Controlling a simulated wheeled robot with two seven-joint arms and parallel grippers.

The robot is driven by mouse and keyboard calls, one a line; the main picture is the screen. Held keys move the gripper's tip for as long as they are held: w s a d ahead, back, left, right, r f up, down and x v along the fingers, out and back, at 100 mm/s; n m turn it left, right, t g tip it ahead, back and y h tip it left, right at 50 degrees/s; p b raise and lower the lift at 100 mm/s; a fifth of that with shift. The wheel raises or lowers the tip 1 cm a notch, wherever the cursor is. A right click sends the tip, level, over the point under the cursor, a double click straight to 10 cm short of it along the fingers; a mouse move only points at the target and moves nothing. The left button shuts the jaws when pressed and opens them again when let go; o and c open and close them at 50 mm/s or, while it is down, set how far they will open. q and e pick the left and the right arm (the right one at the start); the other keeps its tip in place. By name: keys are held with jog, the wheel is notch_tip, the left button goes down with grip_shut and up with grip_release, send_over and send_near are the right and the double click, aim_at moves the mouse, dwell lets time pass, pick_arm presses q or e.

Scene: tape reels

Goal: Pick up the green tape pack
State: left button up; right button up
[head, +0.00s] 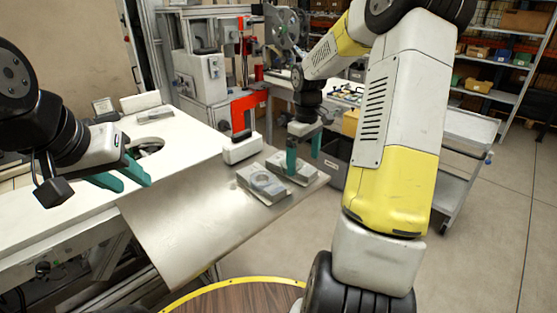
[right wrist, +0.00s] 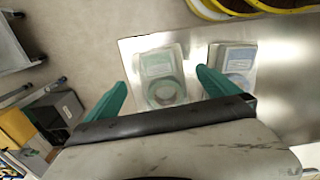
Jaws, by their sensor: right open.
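The green tape pack (right wrist: 158,62), a clear flat pack with a pale green label and a greenish ring, lies on the metal plate in the right wrist view. My left gripper (head: 122,178) is open and empty above the white table.
The metal plate (head: 175,225) is bare at its left and front. A white box (head: 243,149) stands at its back edge, before an orange-red frame (head: 247,108). A dark bin (head: 335,163) is right of the plate. A round wooden top (head: 235,298) is in front.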

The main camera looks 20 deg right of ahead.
aim_at(304, 169)
notch_tip(304, 169, down, 4)
jog(key=shift+s+r, duration=0.15)
jog(key=c, duration=1.6)
